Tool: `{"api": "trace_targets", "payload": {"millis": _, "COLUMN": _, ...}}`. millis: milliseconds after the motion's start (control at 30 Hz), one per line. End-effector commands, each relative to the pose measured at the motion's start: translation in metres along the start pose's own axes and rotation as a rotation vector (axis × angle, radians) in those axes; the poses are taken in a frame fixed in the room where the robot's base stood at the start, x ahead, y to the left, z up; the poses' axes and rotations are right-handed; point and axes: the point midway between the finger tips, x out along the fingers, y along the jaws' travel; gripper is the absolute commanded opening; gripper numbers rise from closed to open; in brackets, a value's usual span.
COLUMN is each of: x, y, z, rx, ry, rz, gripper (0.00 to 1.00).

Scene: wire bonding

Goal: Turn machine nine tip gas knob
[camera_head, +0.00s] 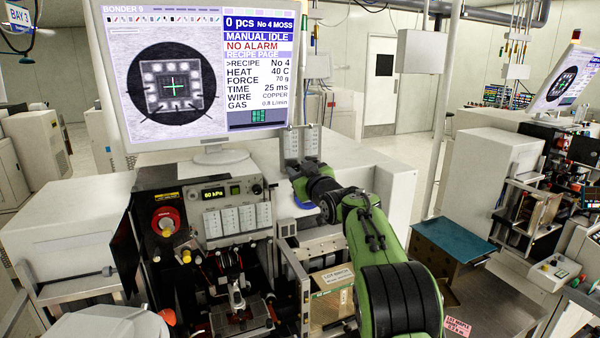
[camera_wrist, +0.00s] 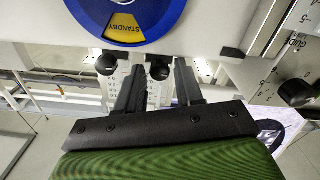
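Machine nine's screen (camera_head: 209,70) reads BONDER 9, MANUAL IDLE, NO ALARM and GAS 0.8 L/min. A small gauge panel (camera_head: 291,143) stands on the white housing right of the screen. My gripper (camera_head: 297,182) is just below this panel. In the wrist view my gripper's two black fingers (camera_wrist: 160,82) are apart and empty. A dark round knob (camera_wrist: 160,69) shows beyond the fingertips, centred in the gap; contact cannot be told. Another dark knob (camera_wrist: 107,63) is left of the left finger. No tip gas label is readable, so I cannot tell which knob it names.
A blue disc with a yellow STANDBY window (camera_wrist: 126,28) is close above the fingers. A scaled gauge with a black knob (camera_wrist: 295,92) is at right. In the head view, a console with a 60 kPa display (camera_head: 214,193) and a red knob (camera_head: 166,222) are left of my arm.

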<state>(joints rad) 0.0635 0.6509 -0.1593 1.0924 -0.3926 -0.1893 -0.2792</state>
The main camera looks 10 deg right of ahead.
Motion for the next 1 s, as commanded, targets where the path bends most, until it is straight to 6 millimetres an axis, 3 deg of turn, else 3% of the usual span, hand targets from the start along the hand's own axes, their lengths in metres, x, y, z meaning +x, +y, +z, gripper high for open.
{"api": "trace_targets", "payload": {"millis": 67, "x": 0.0, "y": 0.0, "z": 0.0, "rx": 0.001, "ry": 0.0, "rz": 0.0, "gripper": 0.48}}
{"api": "trace_targets", "payload": {"millis": 333, "x": -0.001, "y": 0.0, "z": 0.0, "rx": 0.001, "ry": 0.001, "rz": 0.001, "gripper": 0.48}}
{"api": "trace_targets", "payload": {"millis": 467, "x": -0.014, "y": 0.0, "z": 0.001, "rx": 0.0, "ry": 0.001, "rz": 0.001, "gripper": 0.48}}
{"api": "trace_targets", "payload": {"millis": 800, "x": -0.104, "y": 0.0, "z": 0.003, "rx": 0.002, "ry": 0.002, "rz": 0.003, "gripper": 0.48}}
{"api": "trace_targets", "payload": {"millis": 1000, "x": -0.146, "y": 0.0, "z": 0.002, "rx": 0.002, "ry": 0.001, "rz": 0.001, "gripper": 0.48}}
